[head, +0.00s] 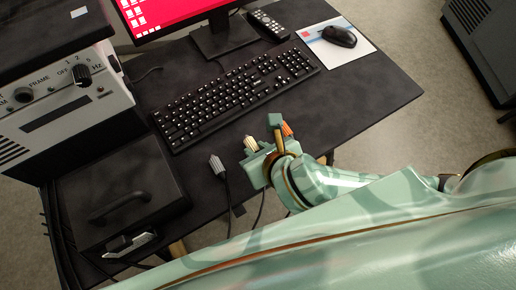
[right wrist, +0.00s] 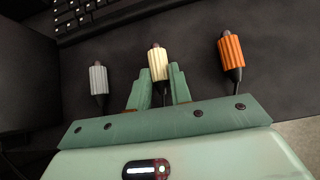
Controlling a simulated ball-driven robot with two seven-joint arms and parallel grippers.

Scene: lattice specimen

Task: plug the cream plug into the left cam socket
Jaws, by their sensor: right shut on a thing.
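The cream plug (head: 250,143) is between the fingers of my right gripper (head: 262,154), near the front edge of the desk. In the right wrist view the cream plug (right wrist: 158,63) stands out beyond the fingertips of the right gripper (right wrist: 160,88), which is shut on it. Its cable runs back between the fingers. A light instrument box (head: 60,115) stands at the left, with a round fitting (head: 23,95) near a cut-off label ending in "AM". I cannot tell whether that fitting is the left cam socket. My left gripper is not in view.
A grey plug (head: 216,165) lies left of the gripper, an orange plug (head: 287,129) to its right. A keyboard (head: 235,95), monitor (head: 180,15), remote (head: 268,24) and mouse (head: 339,36) are behind. A dark case (head: 120,195) with a handle sits front left.

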